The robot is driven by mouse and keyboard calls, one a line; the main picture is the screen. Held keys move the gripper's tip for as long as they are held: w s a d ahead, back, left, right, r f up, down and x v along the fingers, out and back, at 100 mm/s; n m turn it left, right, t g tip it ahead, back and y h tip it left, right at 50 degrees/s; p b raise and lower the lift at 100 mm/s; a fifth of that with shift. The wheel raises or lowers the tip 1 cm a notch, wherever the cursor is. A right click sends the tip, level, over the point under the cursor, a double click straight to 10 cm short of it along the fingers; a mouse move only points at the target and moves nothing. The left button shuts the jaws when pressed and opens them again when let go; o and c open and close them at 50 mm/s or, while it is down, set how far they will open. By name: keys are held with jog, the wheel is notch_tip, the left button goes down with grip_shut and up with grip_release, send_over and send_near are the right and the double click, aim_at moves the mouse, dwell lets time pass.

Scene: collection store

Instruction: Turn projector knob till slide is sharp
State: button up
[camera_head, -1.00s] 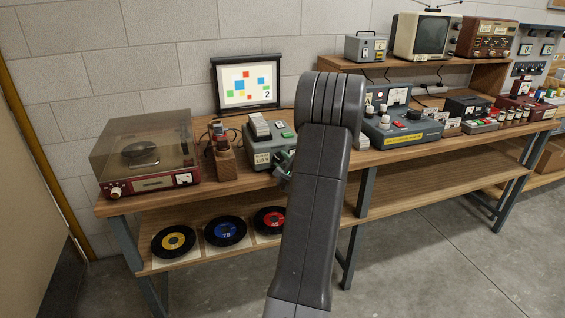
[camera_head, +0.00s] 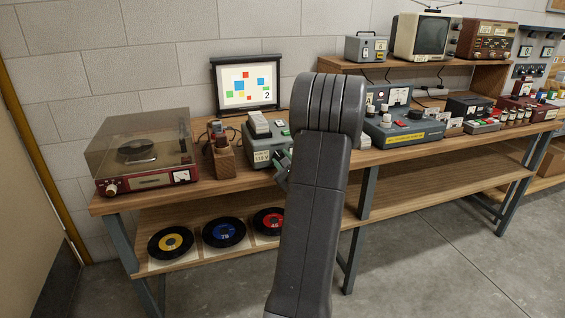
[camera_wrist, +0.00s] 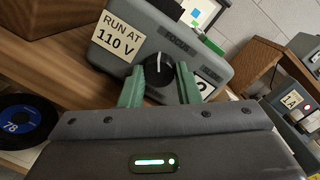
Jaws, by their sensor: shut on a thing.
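The slide projector (camera_head: 259,148) is a grey box on the bench top, partly hidden behind my arm in the head view. In the wrist view its front (camera_wrist: 126,38) carries a "RUN AT 110 V" label and a black knob (camera_wrist: 159,72) with a white pointer line, under the word FOCUS. The green fingers of my gripper (camera_wrist: 160,88) are on either side of the knob, shut on it. The pointer is roughly upright in the wrist view. The screen (camera_head: 247,85) behind shows coloured squares and a "2", with edges that look crisp at this size.
A record player (camera_head: 144,150) and a wooden block holder (camera_head: 222,160) stand left of the projector. A grey console (camera_head: 402,130) stands to the right. Records, one with a blue label (camera_head: 224,232), lie on the lower shelf. The floor in front is clear.

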jog(key=o, duration=1)
jog(key=shift+c, duration=0.2)
jog(key=b+v, duration=0.1)
jog(key=v, duration=1.3)
jog(key=shift+w, duration=0.1)
jog(key=p+x, duration=0.1)
jog(key=x, duration=1.3)
jog(key=shift+n, duration=0.3)
